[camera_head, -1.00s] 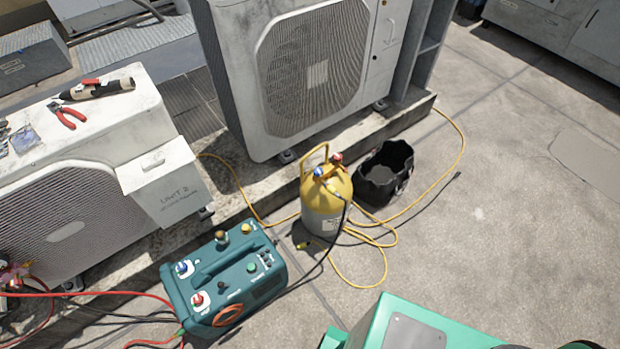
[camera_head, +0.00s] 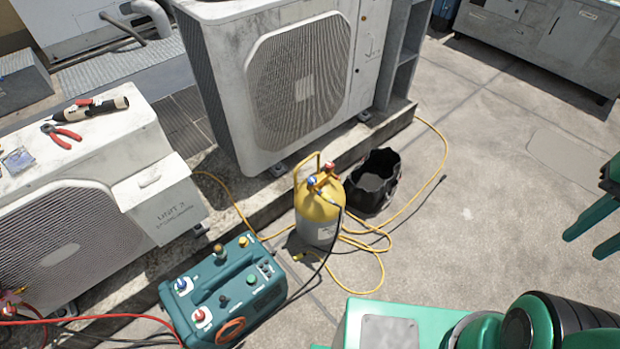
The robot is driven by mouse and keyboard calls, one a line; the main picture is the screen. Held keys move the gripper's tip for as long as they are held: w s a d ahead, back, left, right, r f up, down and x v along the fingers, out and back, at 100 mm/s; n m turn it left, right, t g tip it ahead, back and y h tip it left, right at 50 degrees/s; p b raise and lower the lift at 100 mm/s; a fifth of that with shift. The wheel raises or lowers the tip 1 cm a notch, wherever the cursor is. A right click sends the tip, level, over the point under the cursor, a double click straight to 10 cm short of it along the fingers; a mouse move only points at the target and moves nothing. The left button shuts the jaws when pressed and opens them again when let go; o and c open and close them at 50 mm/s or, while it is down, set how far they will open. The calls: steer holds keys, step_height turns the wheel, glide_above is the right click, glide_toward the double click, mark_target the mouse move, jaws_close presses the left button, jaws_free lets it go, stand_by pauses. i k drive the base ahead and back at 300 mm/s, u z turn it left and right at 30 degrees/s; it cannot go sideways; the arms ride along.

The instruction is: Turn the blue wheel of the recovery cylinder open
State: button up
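The recovery cylinder (camera_head: 317,212) stands upright on the concrete, with a yellow top, a grey lower body and a yellow handle loop. Its small blue wheel (camera_head: 312,181) is on top at the left of the valve, beside a red wheel (camera_head: 330,168). A dark hose runs from the valve. My gripper (camera_head: 583,247) is at the right edge, well right of the cylinder and apart from it. Its two green fingers are spread with nothing seen between them; its rear is cut off by the frame.
A teal recovery machine (camera_head: 215,300) with knobs stands in front left of the cylinder. A black bucket (camera_head: 392,168) is close behind it to the right. Yellow hoses (camera_head: 377,262) loop on the ground. Condensers stand behind and left. Open concrete lies to the right.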

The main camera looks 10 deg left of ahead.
mark_target(311, 180)
steer(key=i, duration=1)
